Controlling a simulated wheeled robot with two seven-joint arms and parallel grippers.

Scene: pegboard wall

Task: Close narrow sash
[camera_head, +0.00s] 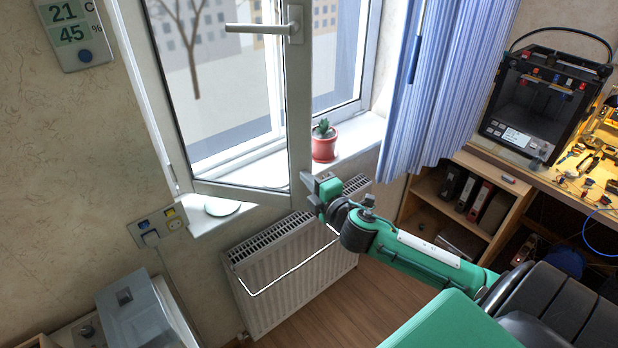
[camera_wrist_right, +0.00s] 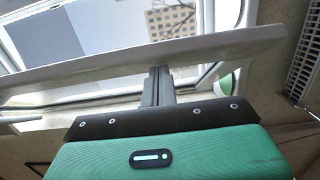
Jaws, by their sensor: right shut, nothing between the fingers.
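The narrow sash (camera_head: 298,110) is a white-framed window panel that stands open into the room, with its hinge side at the left. Its handle (camera_head: 262,29) sticks out level to the left, high on the free-edge upright. My right gripper (camera_head: 308,184) is shut and empty beside the sash's lower right corner. In the right wrist view, the shut fingers (camera_wrist_right: 158,84) point at the white sash frame (camera_wrist_right: 215,46), which crosses in front of them. I cannot tell whether they touch it. My left gripper is not in view.
A potted cactus (camera_head: 324,146) stands on the sill right of the sash, and a pale round dish (camera_head: 222,207) on its left part. A radiator (camera_head: 290,270) with a rail is below. A blue curtain (camera_head: 440,90) hangs right; a 3D printer (camera_head: 540,105) stands on the bench.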

